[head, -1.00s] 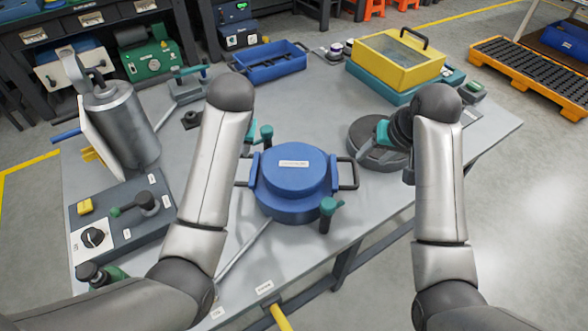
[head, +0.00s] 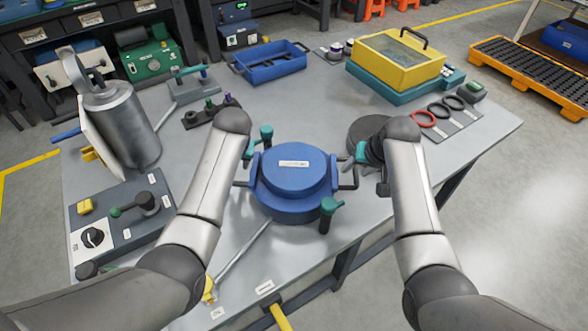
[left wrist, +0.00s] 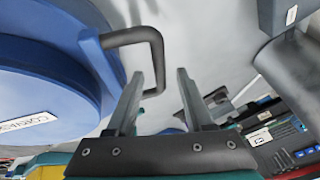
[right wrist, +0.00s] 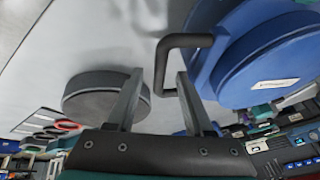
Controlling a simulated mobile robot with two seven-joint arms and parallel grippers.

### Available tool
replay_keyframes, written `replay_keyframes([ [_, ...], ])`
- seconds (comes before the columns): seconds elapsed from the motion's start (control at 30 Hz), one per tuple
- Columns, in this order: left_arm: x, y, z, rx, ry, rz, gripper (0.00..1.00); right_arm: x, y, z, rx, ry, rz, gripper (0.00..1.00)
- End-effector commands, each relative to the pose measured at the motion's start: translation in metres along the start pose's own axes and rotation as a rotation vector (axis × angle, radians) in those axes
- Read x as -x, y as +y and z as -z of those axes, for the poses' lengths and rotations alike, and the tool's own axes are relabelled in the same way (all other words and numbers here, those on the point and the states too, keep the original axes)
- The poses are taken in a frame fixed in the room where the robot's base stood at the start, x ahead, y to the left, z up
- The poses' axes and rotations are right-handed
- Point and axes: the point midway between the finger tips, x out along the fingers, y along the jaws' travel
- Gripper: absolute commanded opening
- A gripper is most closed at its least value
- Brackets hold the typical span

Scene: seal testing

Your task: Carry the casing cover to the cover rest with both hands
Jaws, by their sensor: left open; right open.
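The casing cover (head: 293,178) is a round blue lid with a white label and a black loop handle on each side. It sits on the table, with teal-green knobs beside it. My left gripper (head: 247,153) is mostly hidden behind its arm; in the left wrist view, the left handle (left wrist: 155,50) reaches between its open fingers (left wrist: 160,85). My right gripper (head: 356,160) is open at the right handle; in the right wrist view, that handle (right wrist: 162,65) reaches between its fingers (right wrist: 160,80). A round dark grey pad, seemingly the cover rest (right wrist: 100,97), lies right of the cover, partly hidden in the head view (head: 366,128).
A control box (head: 120,215) and a steel cylinder (head: 122,125) stand on the left. A blue tray (head: 270,65) and a yellow case (head: 398,62) are at the back. Rings on a plate (head: 447,118) lie at right. The table's front edge is close.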

Motion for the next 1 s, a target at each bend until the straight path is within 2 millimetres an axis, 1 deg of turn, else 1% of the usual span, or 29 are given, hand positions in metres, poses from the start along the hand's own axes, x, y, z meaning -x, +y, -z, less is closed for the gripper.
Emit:
replay_keyframes([
  [0.17, 0.0001, -0.0002, 0.0001, 0.000, 0.000, 0.000, 0.52, 0.0001, -0.0001, 0.0000, 0.000, 0.000, 0.000, 0.52],
  [0.2, 0.0001, -0.0002, 0.0001, 0.000, 0.000, 0.001, 0.50, 0.0001, -0.0001, 0.0000, 0.000, 0.000, 0.000, 0.50],
  [0.63, 0.0002, -0.0001, -0.0001, 0.000, 0.000, 0.001, 0.01, 0.0002, 0.0000, -0.0002, 0.000, -0.001, 0.000, 0.01],
  [0.67, 0.0002, -0.0001, -0.0001, 0.000, 0.000, 0.001, 0.00, 0.0001, 0.0000, -0.0003, 0.000, -0.001, 0.000, 0.00],
  [1.0, 0.0002, 0.0000, -0.0001, 0.000, 0.000, 0.000, 0.00, 0.0001, 0.0001, -0.0003, 0.000, -0.001, 0.000, 0.00],
])
